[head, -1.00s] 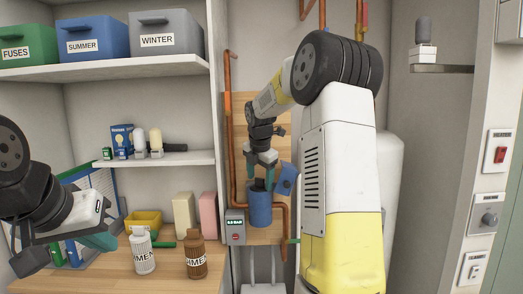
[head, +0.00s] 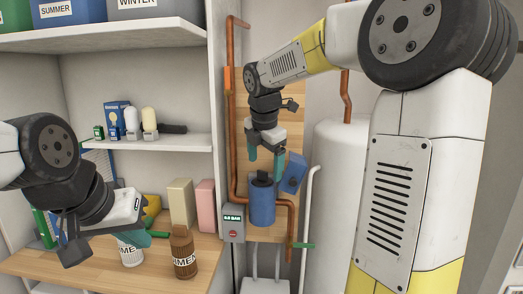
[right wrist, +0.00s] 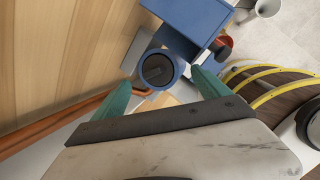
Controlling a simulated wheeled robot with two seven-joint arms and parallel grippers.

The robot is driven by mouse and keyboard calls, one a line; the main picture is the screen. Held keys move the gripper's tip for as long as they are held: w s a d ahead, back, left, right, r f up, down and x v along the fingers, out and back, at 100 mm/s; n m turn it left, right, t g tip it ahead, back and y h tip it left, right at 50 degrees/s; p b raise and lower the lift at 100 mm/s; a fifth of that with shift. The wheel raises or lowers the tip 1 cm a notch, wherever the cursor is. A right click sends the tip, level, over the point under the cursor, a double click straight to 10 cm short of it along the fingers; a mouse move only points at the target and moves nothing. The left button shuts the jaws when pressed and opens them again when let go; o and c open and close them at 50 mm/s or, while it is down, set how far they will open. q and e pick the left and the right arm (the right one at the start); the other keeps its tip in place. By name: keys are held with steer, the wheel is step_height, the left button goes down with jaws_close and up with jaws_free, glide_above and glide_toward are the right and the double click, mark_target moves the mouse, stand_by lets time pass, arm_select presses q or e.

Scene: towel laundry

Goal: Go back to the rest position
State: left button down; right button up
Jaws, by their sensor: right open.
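My right gripper (head: 266,160) is open and empty just above the blue cylinder (head: 262,203) on the copper pipework. In the right wrist view its two teal fingers (right wrist: 158,92) stand apart, with the blue cylinder's round dark top (right wrist: 158,70) between and beyond them. The left jaw opening is hidden.
A grey gauge box (head: 233,224) and a blue box (head: 293,172) flank the cylinder, close to my right gripper. A white tank (head: 338,150) stands behind my right arm. Shelves (head: 180,141) hold bulbs and bins.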

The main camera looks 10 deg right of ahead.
steer(key=v, duration=0.4)
steer(key=s+d+f+m+t+y, duration=0.1)
steer(key=s+f+m, duration=0.3)
steer(key=s+m, duration=0.7)
steer(key=s+f+m+t+y, duration=0.1)
steer(key=s+f+m, duration=0.3)
steer(key=s+m, duration=0.7)
steer(key=shift+d+m+y, duration=0.4)
steer(key=shift+m+y, duration=0.2)
steer(key=shift+m, duration=0.1)
steer(key=shift+d+r, duration=0.1)
